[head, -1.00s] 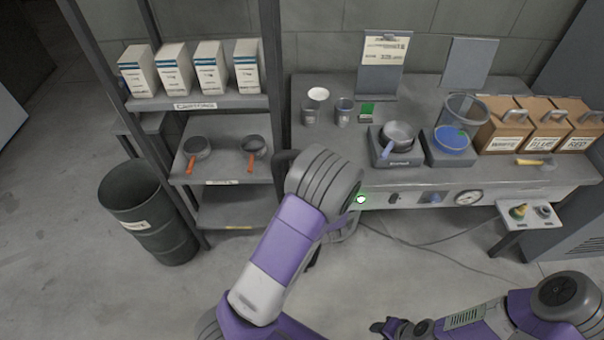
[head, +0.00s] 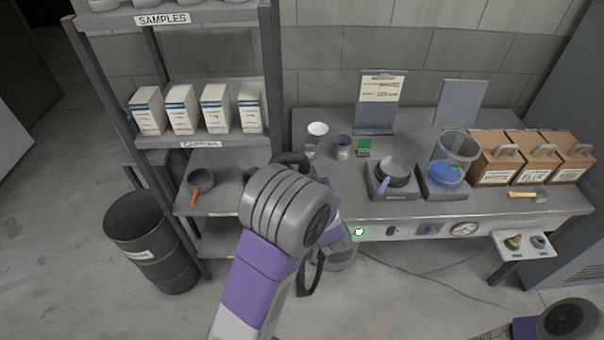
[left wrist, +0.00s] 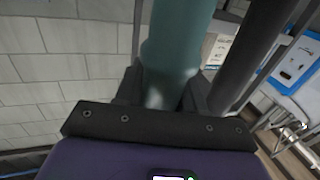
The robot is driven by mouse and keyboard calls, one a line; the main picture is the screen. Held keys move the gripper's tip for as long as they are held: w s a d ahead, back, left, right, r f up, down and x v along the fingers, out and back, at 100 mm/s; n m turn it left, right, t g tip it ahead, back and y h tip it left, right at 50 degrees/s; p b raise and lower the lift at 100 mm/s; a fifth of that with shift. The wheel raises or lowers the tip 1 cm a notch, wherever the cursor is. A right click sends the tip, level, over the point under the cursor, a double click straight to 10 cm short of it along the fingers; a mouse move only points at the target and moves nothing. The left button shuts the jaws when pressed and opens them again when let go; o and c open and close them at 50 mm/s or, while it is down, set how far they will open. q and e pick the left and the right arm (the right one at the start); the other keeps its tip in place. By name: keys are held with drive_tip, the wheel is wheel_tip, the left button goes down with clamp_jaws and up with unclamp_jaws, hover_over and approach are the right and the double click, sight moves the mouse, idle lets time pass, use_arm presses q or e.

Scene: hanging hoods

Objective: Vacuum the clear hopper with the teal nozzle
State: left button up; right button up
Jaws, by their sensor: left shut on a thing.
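The teal nozzle (left wrist: 178,40) fills the upper middle of the left wrist view. My left gripper (left wrist: 168,92) is shut on it. In the head view, my own bulky left arm hides this gripper and the nozzle. A see-through grey container (head: 457,148), which looks like the clear hopper, stands on the bench behind a blue bowl, right of and beyond my left arm. I cannot see what is inside it. My right gripper is out of view; only part of my right arm shows at the bottom right corner.
The bench (head: 480,218) carries a blue bowl (head: 446,175), a dark pan (head: 391,172) on a scale, cups and brown boxes (head: 498,160). A shelf rack with white cartons (head: 181,108) and a drum (head: 150,240) stand left. A dark tube (left wrist: 250,50) runs beside the nozzle.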

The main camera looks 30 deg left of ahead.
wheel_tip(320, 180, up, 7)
drive_tip(key=p, duration=0.6)
idle(0.3)
